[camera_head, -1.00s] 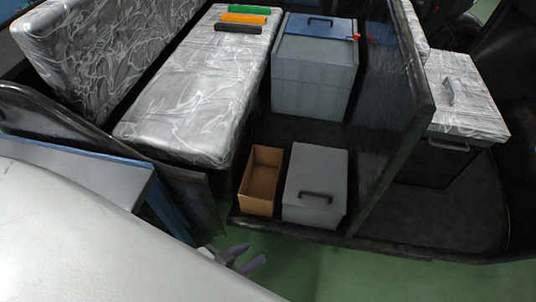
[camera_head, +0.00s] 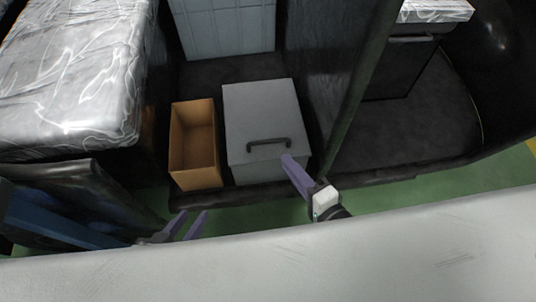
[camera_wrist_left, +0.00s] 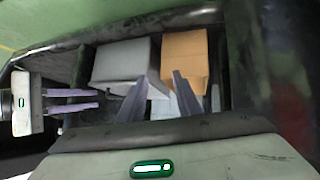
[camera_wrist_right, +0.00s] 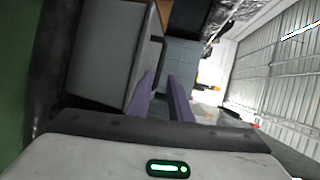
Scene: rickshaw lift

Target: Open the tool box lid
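The tool box is a grey box (camera_head: 262,108) with a closed lid and a black handle (camera_head: 268,143) near its front edge. It also shows in the left wrist view (camera_wrist_left: 122,60) and the right wrist view (camera_wrist_right: 105,50). My right gripper (camera_head: 289,162) is at the front right of the box, its fingertips beside the handle's right end. Its two fingers stand apart in the right wrist view (camera_wrist_right: 162,82), with nothing between them; contact with the handle cannot be told. My left gripper (camera_head: 194,216) is open and empty, low in front of the cardboard box.
An open, empty cardboard box (camera_head: 194,145) stands just left of the tool box. A dark upright panel (camera_head: 335,85) rises on the right. A wrapped seat (camera_head: 75,80) is on the left, and a larger grey bin (camera_head: 225,25) stands behind.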

